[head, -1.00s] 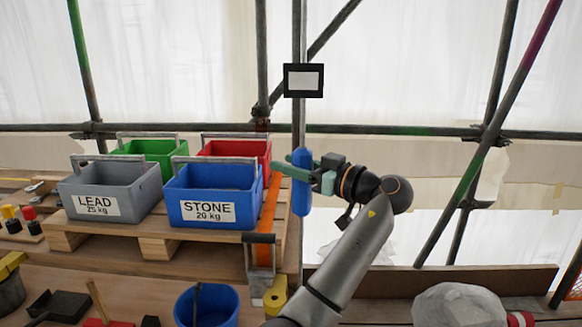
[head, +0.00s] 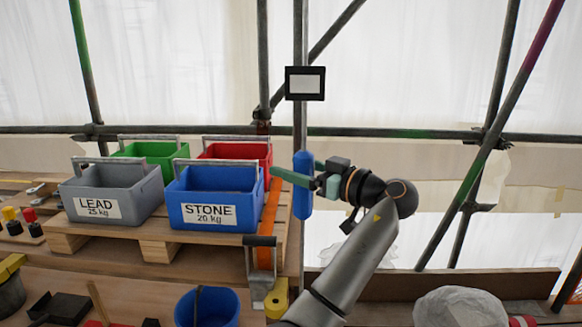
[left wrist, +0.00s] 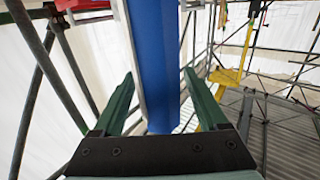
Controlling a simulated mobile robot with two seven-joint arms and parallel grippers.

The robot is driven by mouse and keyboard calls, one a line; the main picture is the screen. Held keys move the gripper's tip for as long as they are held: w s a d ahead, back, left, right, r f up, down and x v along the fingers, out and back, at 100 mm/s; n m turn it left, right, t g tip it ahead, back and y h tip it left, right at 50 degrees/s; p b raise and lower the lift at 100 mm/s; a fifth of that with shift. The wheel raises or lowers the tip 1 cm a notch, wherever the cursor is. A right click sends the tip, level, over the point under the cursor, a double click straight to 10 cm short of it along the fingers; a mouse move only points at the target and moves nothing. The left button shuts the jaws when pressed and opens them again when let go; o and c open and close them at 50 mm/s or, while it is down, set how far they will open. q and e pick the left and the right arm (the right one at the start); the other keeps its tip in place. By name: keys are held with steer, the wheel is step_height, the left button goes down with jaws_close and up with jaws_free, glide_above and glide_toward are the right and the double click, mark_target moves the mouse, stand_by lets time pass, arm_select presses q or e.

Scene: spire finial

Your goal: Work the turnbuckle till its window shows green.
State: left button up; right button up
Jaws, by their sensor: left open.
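The turnbuckle has a long blue body (head: 303,205) and hangs upright on a grey vertical rod. Above it, a black-framed window (head: 305,83) shows a pale, whitish panel with no green. My left gripper (head: 295,170), with green fingers, is open at the upper part of the blue body. One finger passes in front of the body; the other is partly hidden near its right side. In the left wrist view the blue body (left wrist: 155,65) lies between the two spread fingers, apparently touching neither. My right gripper is not in view.
A blue STONE crate (head: 208,214) and a grey LEAD crate (head: 98,209) stand on a pallet to the left, with green and red crates behind. A blue bucket (head: 228,310) stands below. Scaffold poles cross behind; a grey wrapped lump (head: 460,308) lies at lower right.

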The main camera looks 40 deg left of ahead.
arm_select(q)
steer(key=d, duration=1.1)
steer(key=shift+s+d+b, duration=0.35)
steer(key=shift+d+b, duration=0.05)
steer(key=shift+b, duration=0.05)
steer(key=shift+s, duration=0.1)
